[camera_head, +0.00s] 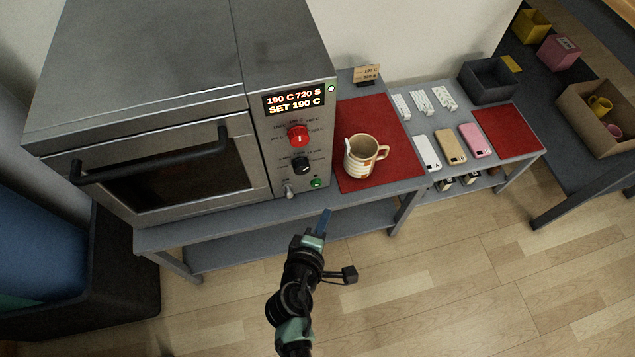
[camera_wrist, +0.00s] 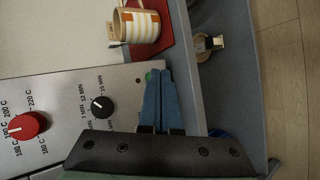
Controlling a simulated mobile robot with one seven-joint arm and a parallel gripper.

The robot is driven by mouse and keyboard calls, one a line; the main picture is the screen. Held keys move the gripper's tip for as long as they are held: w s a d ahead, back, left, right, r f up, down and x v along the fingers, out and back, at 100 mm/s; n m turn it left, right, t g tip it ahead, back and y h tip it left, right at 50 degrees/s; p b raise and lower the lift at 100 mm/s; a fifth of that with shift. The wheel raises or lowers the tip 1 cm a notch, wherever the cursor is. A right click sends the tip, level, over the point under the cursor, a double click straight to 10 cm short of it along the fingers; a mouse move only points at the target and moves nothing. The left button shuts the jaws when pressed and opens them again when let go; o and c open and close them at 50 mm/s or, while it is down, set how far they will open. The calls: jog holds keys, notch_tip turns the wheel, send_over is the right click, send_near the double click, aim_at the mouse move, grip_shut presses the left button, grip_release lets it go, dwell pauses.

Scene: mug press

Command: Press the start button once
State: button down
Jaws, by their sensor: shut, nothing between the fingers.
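The start button is the small green button (camera_head: 317,183) low on the oven's control panel, right of a small metal toggle (camera_head: 290,191). In the wrist view the green button (camera_wrist: 148,76) shows just beyond my fingertips. My gripper (camera_head: 325,212) is shut and empty, its blue fingers in front of and below the panel in the head view. In the wrist view the closed fingers (camera_wrist: 158,72) point toward the button; I cannot tell whether they touch it. The oven (camera_head: 180,120) has its door shut, and its display (camera_head: 293,101) reads "190 C 720 S" and "SET 190 C".
A red knob (camera_head: 298,136) and a black knob (camera_head: 300,165) sit above the button. A striped mug (camera_head: 361,158) stands on a red mat (camera_head: 409,166) right of the oven. Phones and patterned items lie farther right. The floor in front is clear.

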aim_at(316, 184)
jog(key=shift+n+g, duration=0.3)
jog(key=shift+n, duration=0.2)
jog(key=f, duration=0.1)
jog(key=s+f, duration=0.1)
jog(key=f, duration=0.2)
jog(key=shift+s+d+b, duration=0.3)
jog(key=shift+s+d, duration=0.05)
jog(key=shift+s, duration=0.05)
jog(key=shift+w, duration=0.1)
jog(key=shift+w+a+b, duration=0.3)
jog(key=shift+w+a, duration=0.15)
jog(key=shift+w, duration=0.9)
jog(key=shift+w+a+b, duration=0.35)
jog(key=shift+w+a, duration=0.05)
jog(key=shift+w, duration=1)
jog(key=shift+w+a+b, duration=0.3)
jog(key=shift+w+a, duration=0.15)
jog(key=shift+w, duration=0.9)
jog(key=shift+w, duration=0.1)
jog(key=shift+w+a, duration=0.1)
jog(key=shift+w, duration=0.2)
jog(key=shift+w+a, duration=0.2)
jog(key=shift+w, duration=0.25)
jog(key=shift+s, duration=0.1)
jog(key=shift+s+d, duration=0.3)
jog(key=shift+s, duration=0.45)
